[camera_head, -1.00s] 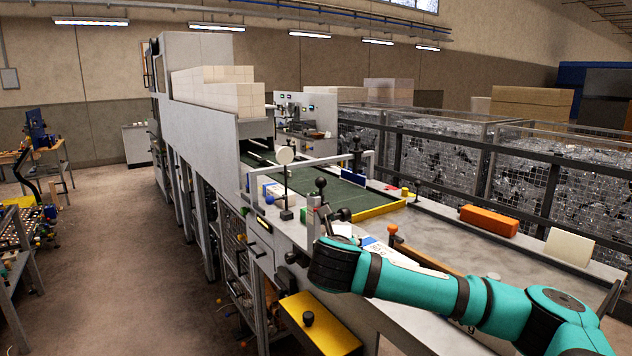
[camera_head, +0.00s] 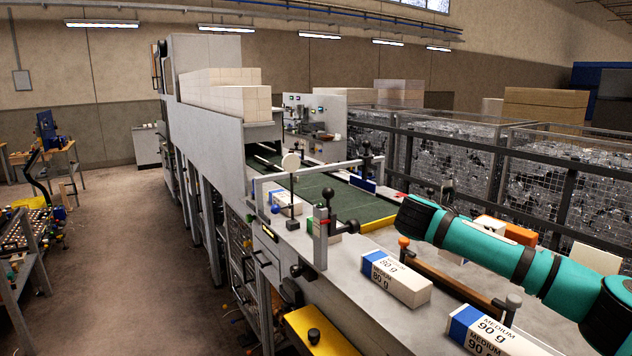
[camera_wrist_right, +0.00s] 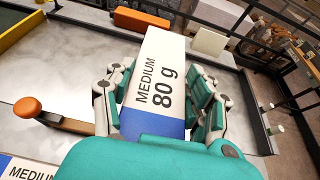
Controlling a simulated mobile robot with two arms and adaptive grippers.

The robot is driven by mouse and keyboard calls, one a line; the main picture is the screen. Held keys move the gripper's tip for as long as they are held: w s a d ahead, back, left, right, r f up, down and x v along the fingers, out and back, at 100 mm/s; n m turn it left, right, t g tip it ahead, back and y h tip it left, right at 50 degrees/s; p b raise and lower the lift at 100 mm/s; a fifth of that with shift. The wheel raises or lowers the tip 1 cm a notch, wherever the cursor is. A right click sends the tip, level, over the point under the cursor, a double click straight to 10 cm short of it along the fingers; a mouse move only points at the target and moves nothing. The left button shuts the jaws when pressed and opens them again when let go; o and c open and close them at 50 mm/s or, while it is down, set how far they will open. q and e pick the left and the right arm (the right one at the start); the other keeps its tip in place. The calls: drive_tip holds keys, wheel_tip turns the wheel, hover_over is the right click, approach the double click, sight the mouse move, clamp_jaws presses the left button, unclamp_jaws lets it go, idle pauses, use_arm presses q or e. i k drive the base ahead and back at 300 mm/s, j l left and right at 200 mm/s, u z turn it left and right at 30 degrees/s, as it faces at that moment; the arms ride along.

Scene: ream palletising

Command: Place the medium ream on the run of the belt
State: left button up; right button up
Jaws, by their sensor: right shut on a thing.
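The medium ream (camera_wrist_right: 165,75) is a white block with a blue end, printed "MEDIUM 80 g". In the right wrist view it lies between the fingers of my right gripper (camera_wrist_right: 161,92), which is shut on it. In the head view my right arm mostly hides the gripper and the held ream. The green belt (camera_head: 325,195) with its yellow end edge lies left of my right arm, beyond the grey table. A corner of the belt shows at the top left of the wrist view (camera_wrist_right: 12,25). My left gripper is not in view.
An 80 g ream (camera_head: 397,279) and a medium 90 g ream (camera_head: 492,334) lie on the table, with a brown rail (camera_head: 450,283) behind. An orange block (camera_head: 508,230) is beyond my arm. A metal frame (camera_head: 300,172) spans the belt; a post (camera_head: 320,238) stands before it.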

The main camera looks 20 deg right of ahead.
sight(369, 204)
drive_tip(key=i, duration=1.8)
